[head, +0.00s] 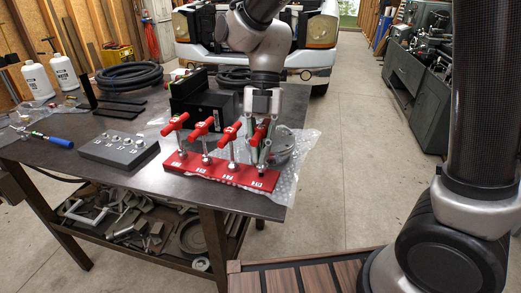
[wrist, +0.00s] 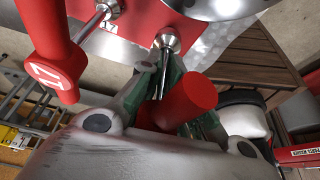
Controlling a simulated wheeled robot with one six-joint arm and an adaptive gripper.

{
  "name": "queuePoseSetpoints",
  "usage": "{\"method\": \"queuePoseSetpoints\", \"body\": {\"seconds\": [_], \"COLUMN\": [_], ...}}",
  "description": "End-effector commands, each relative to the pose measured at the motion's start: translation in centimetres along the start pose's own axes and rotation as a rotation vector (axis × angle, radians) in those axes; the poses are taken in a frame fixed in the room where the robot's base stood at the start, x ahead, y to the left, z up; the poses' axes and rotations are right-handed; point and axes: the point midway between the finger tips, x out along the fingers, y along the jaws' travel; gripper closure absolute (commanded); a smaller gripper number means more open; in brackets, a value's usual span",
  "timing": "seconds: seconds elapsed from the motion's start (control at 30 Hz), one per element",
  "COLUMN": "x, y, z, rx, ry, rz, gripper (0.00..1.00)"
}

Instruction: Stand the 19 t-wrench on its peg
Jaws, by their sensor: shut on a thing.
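The 19 t-wrench has a red handle (wrist: 190,97) and a bright steel shank, and my gripper (head: 262,138) is shut on it. The wrench is roughly upright over the right end of the red rack (head: 222,172) in the head view. In the wrist view the green finger pads (wrist: 178,98) close around it, and its steel lower end (wrist: 166,42) is at the rack's edge. I cannot tell whether it is fully seated on its peg. The 17 t-wrench (wrist: 58,72) stands just beside it, apart from my fingers.
Two more red-handled t-wrenches (head: 176,123) stand along the rack's left part. A grey block with several sockets (head: 119,149) lies left of the rack. A black box (head: 208,105) stands behind, and a round grey part (head: 285,145) on bubble wrap sits close right of my gripper.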

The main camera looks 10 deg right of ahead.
Motion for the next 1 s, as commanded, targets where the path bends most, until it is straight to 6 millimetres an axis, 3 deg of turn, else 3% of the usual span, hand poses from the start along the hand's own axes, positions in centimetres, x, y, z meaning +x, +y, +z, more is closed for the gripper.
{"method": "queuePoseSetpoints", "body": {"seconds": [0.83,1.0], "x": [1.9,1.9], "y": [0.0,0.0], "z": [0.8,0.8], "rx": [0.0,0.0], "ry": [0.0,0.0], "rz": [0.0,0.0], "gripper": [1.0,0.65]}}
